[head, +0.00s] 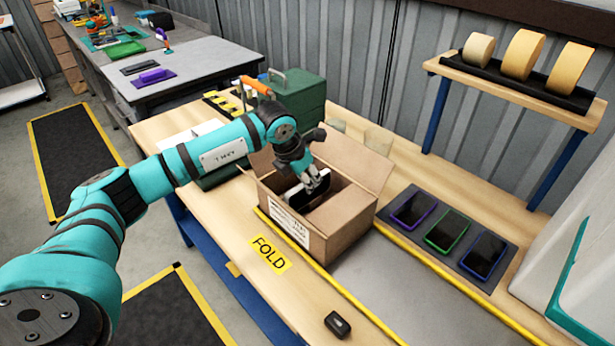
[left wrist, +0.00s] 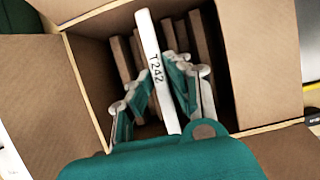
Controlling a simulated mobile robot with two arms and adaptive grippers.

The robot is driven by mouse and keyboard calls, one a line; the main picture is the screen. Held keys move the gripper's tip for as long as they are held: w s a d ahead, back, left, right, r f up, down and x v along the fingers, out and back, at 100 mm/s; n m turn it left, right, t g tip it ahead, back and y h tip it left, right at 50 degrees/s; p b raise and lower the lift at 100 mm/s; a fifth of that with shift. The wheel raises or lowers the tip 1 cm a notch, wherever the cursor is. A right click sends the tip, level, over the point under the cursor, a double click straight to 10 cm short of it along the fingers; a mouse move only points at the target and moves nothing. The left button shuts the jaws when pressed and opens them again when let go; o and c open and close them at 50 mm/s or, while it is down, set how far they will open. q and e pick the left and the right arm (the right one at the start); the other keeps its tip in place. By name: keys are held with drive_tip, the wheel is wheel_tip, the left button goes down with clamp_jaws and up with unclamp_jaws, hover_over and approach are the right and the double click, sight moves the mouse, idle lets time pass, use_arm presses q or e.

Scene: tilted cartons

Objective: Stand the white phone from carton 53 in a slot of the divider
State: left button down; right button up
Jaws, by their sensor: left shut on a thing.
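An open cardboard carton (head: 345,222) stands on the wooden bench in the head view; any number on it is too small to read. My left gripper (head: 318,181) reaches down into its mouth, shut on the white phone (head: 291,196). In the left wrist view the phone (left wrist: 149,38) is on edge, a narrow white strip marked T242, between the fingers (left wrist: 160,82). Brown divider slats (left wrist: 201,38) stand inside the carton on both sides of it. The phone's lower end is hidden, so I cannot tell whether it sits in a slot. My right gripper is out of view.
The carton's flaps (head: 365,163) are spread open around my gripper. A dark mat (head: 462,268) with phones in purple, green and blue cases lies to the right. A small black object (head: 338,324) lies in front. A tape shelf (head: 500,85) stands behind.

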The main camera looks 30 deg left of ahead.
sight(312, 199)
use_arm(q)
drive_tip(key=shift+f+b, duration=1.4)
drive_tip(key=shift+f, duration=0.5)
drive_tip(key=shift+s+f, duration=0.15)
drive_tip(key=shift+f, duration=0.15)
drive_tip(key=c, duration=1.2)
unclamp_jaws()
drive_tip(key=shift+f, duration=0.1)
drive_tip(key=shift+r, duration=0.25)
drive_tip(key=v, duration=1.1)
drive_tip(key=shift+r, duration=0.3)
